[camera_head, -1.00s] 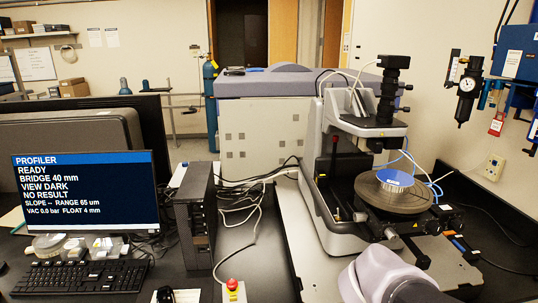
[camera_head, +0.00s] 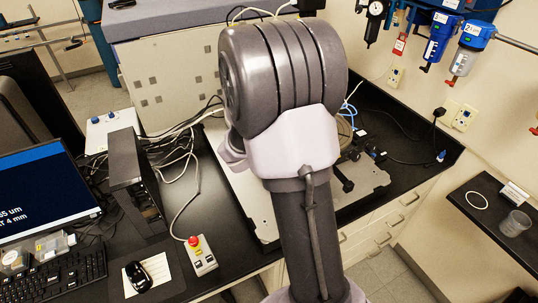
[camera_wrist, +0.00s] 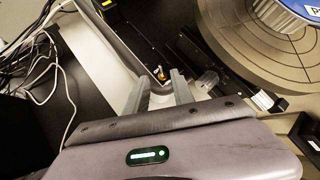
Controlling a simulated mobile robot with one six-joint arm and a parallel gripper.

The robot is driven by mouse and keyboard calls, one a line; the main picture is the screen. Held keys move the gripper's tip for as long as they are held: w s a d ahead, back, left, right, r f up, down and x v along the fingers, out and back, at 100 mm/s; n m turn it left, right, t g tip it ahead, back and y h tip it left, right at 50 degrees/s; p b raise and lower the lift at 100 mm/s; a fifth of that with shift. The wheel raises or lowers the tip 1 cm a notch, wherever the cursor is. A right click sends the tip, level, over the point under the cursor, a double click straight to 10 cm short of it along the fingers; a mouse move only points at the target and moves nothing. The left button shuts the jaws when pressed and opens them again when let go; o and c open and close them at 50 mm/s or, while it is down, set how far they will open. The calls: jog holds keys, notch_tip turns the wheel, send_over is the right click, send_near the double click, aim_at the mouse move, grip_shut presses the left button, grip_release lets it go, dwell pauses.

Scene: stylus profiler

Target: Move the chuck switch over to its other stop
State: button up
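A small brass toggle (camera_wrist: 161,72), which looks like the chuck switch, stands on the dark base of the profiler in the wrist view. My gripper (camera_wrist: 159,78) is open, with its two grey fingers apart and pointing toward the toggle. The toggle's tip shows between the fingertips; I cannot tell whether either finger touches it, or to which stop it leans. The round chuck stage (camera_wrist: 240,45) lies to the right, with a blue-topped disc (camera_wrist: 299,12) on it. In the head view my arm hides the switch, my gripper and most of the profiler.
A dark block with a clear end (camera_wrist: 206,82) lies just right of the fingers. Loose cables (camera_wrist: 45,60) run at the left. In the head view, a red-button box (camera_head: 200,256) and a computer tower (camera_head: 135,182) stand left of the profiler's base plate (camera_head: 240,200).

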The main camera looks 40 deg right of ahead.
jog(key=x, duration=0.6)
jog(key=shift+w+d+f, duration=0.15)
jog(key=shift+d+f, duration=0.05)
jog(key=shift+d, duration=0.1)
grip_shut()
